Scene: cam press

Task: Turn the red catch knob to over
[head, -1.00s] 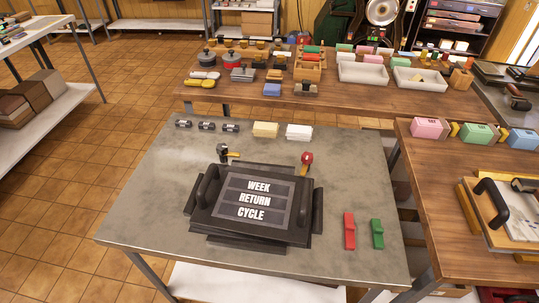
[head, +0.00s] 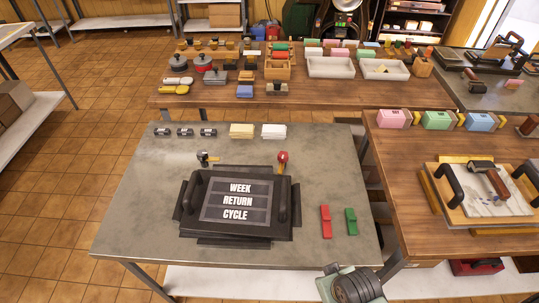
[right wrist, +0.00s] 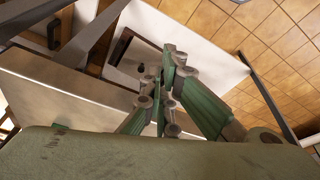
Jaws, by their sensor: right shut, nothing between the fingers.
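The red catch knob (head: 283,157) stands upright at the back right corner of the black press (head: 238,238) on the grey metal table. Its small size hides the exact turn angle. The press has a lid plate lettered WEEK RETURN CYCLE and two black handles. My right gripper shows in the right wrist view (right wrist: 172,64), shut and empty, apart from the knob. In the head view only part of my right arm shows at the bottom edge. My left gripper is not in view.
A red block (head: 325,221) and a green block (head: 351,221) lie right of the press. Yellow pads (head: 241,131), white pads (head: 273,131) and small black blocks (head: 185,132) line the table's back. A wooden bench (head: 410,160) adjoins on the right. The table's left side is clear.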

